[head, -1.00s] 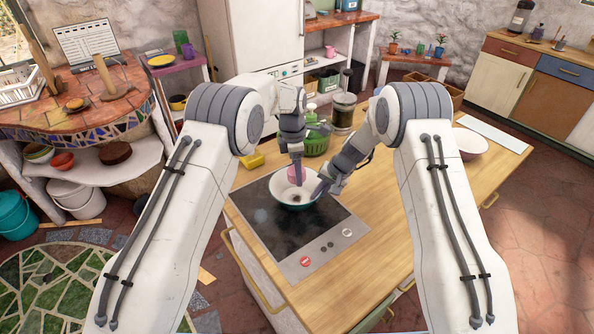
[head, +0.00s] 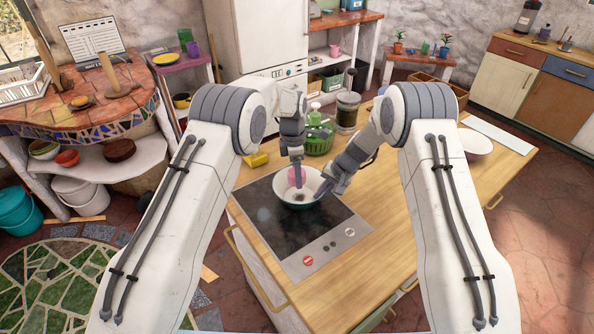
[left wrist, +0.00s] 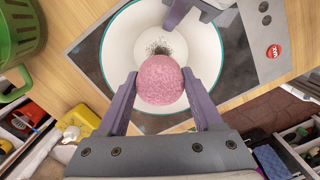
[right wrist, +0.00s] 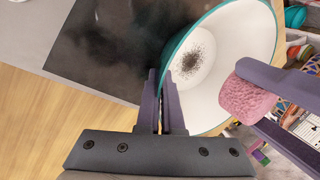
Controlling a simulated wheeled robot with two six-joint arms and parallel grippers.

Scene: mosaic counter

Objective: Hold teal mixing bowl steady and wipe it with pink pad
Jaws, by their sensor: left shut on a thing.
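The teal mixing bowl (head: 312,200), white inside with a teal rim, stands upright on the dark cooktop. A patch of dark specks (right wrist: 190,64) lies on its inside bottom. My left gripper (left wrist: 158,82) is shut on the round pink pad (left wrist: 160,85) and holds it over the inside of the bowl; I cannot tell whether the pad touches the bowl. The pad also shows in the right wrist view (right wrist: 246,98). My right gripper (right wrist: 160,82) is at the bowl's right side in the head view, its fingers close together with the rim between them.
The cooktop (head: 276,225) has knobs and a red mark at its front. A green basket (head: 318,143), a jar (head: 347,112) and a yellow item (head: 257,160) stand behind the bowl. A pale bowl (head: 474,143) is at the right; the wooden counter (head: 400,205) between is clear.

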